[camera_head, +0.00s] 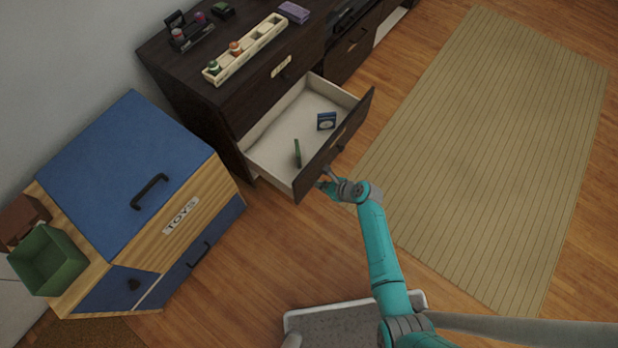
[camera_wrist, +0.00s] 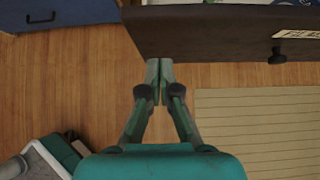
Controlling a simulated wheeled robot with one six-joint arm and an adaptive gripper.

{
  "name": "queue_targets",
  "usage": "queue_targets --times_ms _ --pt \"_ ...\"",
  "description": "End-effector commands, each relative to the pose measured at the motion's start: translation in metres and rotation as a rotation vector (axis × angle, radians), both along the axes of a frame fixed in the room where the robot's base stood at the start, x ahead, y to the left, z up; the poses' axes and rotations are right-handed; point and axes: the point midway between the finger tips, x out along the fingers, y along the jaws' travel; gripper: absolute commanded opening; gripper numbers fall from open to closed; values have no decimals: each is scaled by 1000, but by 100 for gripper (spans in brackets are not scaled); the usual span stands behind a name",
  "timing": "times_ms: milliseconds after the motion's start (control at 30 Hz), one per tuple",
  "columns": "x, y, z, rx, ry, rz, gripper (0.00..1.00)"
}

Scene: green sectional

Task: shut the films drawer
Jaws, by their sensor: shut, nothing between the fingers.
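The films drawer (camera_head: 325,150) stands pulled out of the dark cabinet (camera_head: 235,100), with a pale inside. A blue case (camera_head: 326,121) and a green case (camera_head: 297,153) are in it. Its dark front also shows in the wrist view (camera_wrist: 200,35), with a partly seen label (camera_wrist: 299,33) and a black knob (camera_wrist: 277,57). My gripper (camera_head: 328,176) is outside the drawer front, near its end closer to me. In the wrist view my gripper (camera_wrist: 160,62) is shut and empty, its tips at the front's edge; I cannot tell whether they touch.
A wooden tray (camera_head: 245,52) with small items is on the cabinet top. A striped rug (camera_head: 490,150) and bare floor lie to the right.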

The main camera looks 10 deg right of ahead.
Motion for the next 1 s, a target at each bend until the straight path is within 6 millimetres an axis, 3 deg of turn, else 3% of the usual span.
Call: queue_targets --times_ms 100,400,1000 --pt "10 10 -13 -2 0 1 0" --pt "34 34 -12 -1 -1 1 0" --pt "38 38 -12 -1 -1 -1 0"
